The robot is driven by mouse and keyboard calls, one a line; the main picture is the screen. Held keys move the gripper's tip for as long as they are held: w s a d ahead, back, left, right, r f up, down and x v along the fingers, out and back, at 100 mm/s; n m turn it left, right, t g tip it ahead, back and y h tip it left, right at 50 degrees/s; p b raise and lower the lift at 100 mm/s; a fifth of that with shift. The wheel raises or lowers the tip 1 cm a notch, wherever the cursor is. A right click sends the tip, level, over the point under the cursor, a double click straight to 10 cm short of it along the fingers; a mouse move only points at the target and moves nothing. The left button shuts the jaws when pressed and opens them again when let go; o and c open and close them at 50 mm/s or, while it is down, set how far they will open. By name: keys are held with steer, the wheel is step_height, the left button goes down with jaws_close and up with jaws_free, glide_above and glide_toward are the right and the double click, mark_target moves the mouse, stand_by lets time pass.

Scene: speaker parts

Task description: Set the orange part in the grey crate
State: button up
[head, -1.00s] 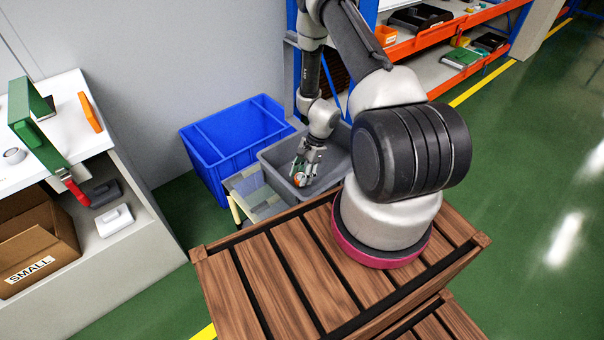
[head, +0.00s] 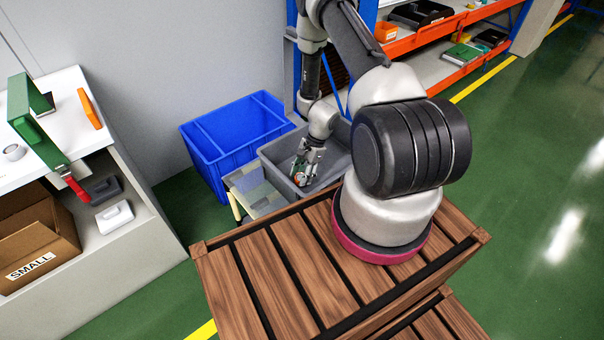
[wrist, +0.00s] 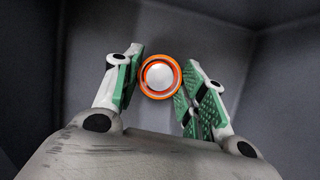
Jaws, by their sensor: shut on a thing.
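The orange part, a round piece with an orange rim and a pale centre (wrist: 160,77), is between the green-padded fingers of my gripper (wrist: 157,82) in the wrist view. My gripper is shut on it. In the head view my gripper (head: 302,178) points down inside the grey crate (head: 334,177), near its front wall, and the part is small and partly hidden by the fingers. Grey crate walls surround the gripper in the wrist view. I cannot tell whether the part touches the crate floor.
A blue crate (head: 234,138) stands left of the grey crate. A low clear-topped stand (head: 252,190) is beside it. My wooden-slatted base (head: 290,270) is in front. A white workbench (head: 62,140) is at the left, orange shelves (head: 430,45) at the back right.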

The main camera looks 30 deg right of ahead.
steer(key=o, duration=1.1)
steer(key=v, duration=1.2)
